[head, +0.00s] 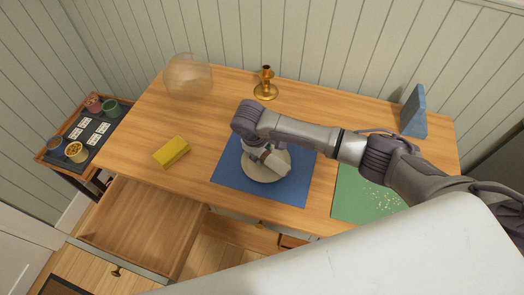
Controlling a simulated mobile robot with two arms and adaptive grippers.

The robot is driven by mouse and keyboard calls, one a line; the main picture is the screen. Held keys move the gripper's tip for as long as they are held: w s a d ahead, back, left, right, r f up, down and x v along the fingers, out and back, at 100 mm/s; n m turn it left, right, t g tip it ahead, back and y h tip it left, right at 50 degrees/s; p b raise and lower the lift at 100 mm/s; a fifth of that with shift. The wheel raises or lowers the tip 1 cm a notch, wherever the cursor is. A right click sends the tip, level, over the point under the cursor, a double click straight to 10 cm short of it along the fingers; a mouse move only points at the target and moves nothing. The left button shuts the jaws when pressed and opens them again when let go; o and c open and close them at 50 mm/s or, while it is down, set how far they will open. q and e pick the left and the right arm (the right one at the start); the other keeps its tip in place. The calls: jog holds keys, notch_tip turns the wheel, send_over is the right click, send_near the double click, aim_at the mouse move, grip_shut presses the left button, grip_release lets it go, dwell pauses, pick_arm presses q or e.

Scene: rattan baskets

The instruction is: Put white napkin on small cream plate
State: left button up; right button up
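A small cream plate (262,177) lies on a blue mat (228,182) at the middle front of the wooden table. My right arm reaches in from the right, and its hand points down over the plate. My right gripper (274,162) is low over the plate and covers part of it. Its fingertips are too small and too hidden to tell whether they are open or shut. I cannot make out a white napkin apart from the pale shapes at the hand. My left gripper is not in view.
A yellow block (171,151), a clear glass bowl (188,76), a brass candlestick (266,84) and an upright blue board (413,111) stand around the table. A green mat (350,190) holds crumbs. An open drawer (145,225) juts out front left. A side tray (82,132) stands left.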

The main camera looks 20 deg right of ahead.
jog(key=shift+o, duration=1.4)
jog(key=shift+r, duration=0.1)
jog(key=shift+r, duration=0.3)
jog(key=b+v, duration=0.1)
jog(key=v, duration=1.1)
jog(key=shift+r+b, duration=0.3)
jog(key=shift+w+d, duration=0.1)
